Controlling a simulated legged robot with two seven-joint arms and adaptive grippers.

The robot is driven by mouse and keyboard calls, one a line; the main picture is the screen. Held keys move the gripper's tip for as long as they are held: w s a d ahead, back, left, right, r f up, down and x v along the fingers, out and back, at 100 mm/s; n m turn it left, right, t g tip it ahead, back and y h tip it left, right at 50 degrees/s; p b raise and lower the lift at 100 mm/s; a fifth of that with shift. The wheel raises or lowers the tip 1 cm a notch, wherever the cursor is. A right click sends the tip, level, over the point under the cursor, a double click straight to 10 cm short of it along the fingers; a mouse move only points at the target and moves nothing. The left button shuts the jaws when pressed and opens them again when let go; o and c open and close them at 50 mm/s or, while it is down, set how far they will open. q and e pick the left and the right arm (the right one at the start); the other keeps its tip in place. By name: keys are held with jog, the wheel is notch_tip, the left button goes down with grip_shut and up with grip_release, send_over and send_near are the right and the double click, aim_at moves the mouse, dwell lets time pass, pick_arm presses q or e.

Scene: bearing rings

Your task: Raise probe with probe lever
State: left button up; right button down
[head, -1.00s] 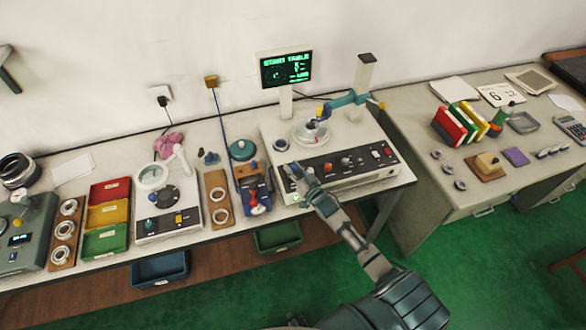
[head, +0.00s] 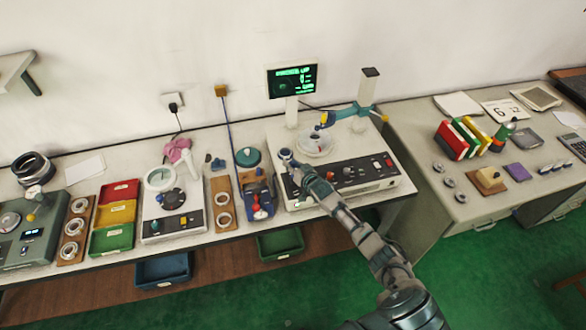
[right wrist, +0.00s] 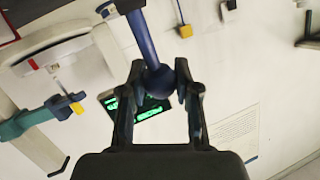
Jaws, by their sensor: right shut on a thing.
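My right gripper (head: 290,163) is at the left front of the white measuring machine (head: 340,200). In the right wrist view my right gripper (right wrist: 158,92) is shut around the dark blue ball knob of the probe lever (right wrist: 160,80), whose blue shaft runs toward the top. In the head view the probe lever knob (head: 285,153) is partly hidden by the fingers. The probe (head: 322,122), with a blue and yellow end on a teal arm (head: 345,112), stands over the round table (head: 314,144). The gap between the probe tip and the table is too small to judge. My left gripper is out of view.
A lit screen (head: 292,80) stands behind the machine. A blue device with a teal disc (head: 247,157) and a wooden ring board (head: 222,204) stand to its left. Coloured bins (head: 116,213) are further left. A second desk (head: 465,210) stands at the right.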

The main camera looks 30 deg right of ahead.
jog(key=shift+w+d+b, duration=0.25)
jog(key=shift+w+b, duration=0.05)
jog(key=shift+w, duration=0.2)
jog(key=shift+w+f, duration=0.2)
jog(key=shift+f, duration=0.05)
jog(key=c, duration=1)
grip_release()
jog(key=shift+f, duration=0.1)
jog(key=shift+c, duration=0.2)
jog(key=shift+o, duration=1)
jog(key=shift+w+d+f, duration=0.1)
jog(key=shift+w, duration=0.05)
jog(key=v, duration=1.2)
